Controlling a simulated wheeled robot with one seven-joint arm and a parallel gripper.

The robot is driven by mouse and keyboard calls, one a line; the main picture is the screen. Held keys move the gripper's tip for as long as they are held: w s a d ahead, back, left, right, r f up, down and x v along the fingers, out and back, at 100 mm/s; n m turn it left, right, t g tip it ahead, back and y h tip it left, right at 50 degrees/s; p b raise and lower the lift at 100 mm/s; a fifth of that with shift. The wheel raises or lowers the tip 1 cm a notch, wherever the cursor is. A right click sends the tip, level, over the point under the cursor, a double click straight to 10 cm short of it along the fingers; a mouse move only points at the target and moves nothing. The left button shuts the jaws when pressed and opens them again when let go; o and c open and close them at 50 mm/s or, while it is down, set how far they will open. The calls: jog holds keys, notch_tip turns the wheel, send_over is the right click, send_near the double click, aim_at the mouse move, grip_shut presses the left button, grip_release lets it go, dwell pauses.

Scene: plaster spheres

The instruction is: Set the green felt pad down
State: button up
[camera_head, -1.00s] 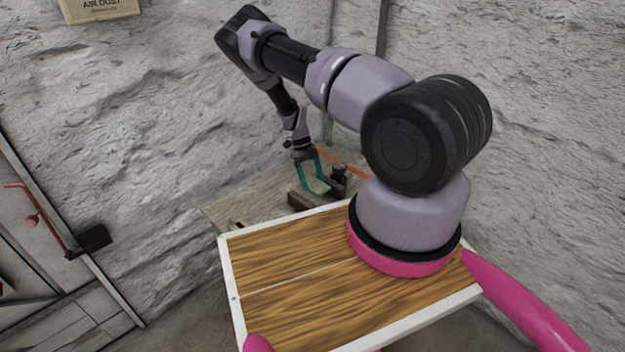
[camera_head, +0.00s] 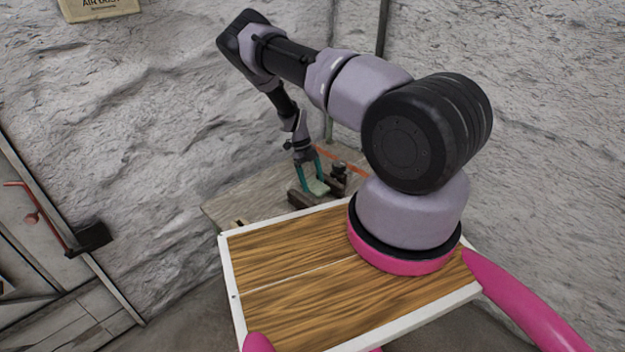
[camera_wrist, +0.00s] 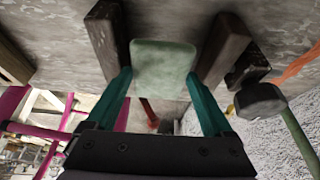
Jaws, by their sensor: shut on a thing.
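The green felt pad (camera_wrist: 163,68) is a pale green, roughly square piece in the wrist view. It also shows small in the head view (camera_head: 317,188). My gripper (camera_wrist: 159,76) is shut on it, with a teal finger at each side. The pad is between two dark brown blocks, a left one (camera_wrist: 105,38) and a right one (camera_wrist: 222,48) in the wrist view. In the head view my gripper (camera_head: 317,178) points down over the grey worktop (camera_head: 245,197). I cannot tell whether the pad touches the worktop.
A dark-headed tool (camera_wrist: 262,100) with a green handle is at the right of the wrist view, near the right block. An orange strip (camera_head: 342,161) lies toward the back of the worktop. A rough pale wall (camera_head: 130,110) stands behind.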

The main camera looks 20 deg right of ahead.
aim_at(312, 198)
jog(key=shift+f, duration=2.75)
jog(key=o, duration=1.1)
jog(key=shift+c, duration=0.2)
jog(key=shift+r, duration=2)
jog(key=shift+s, duration=0.1)
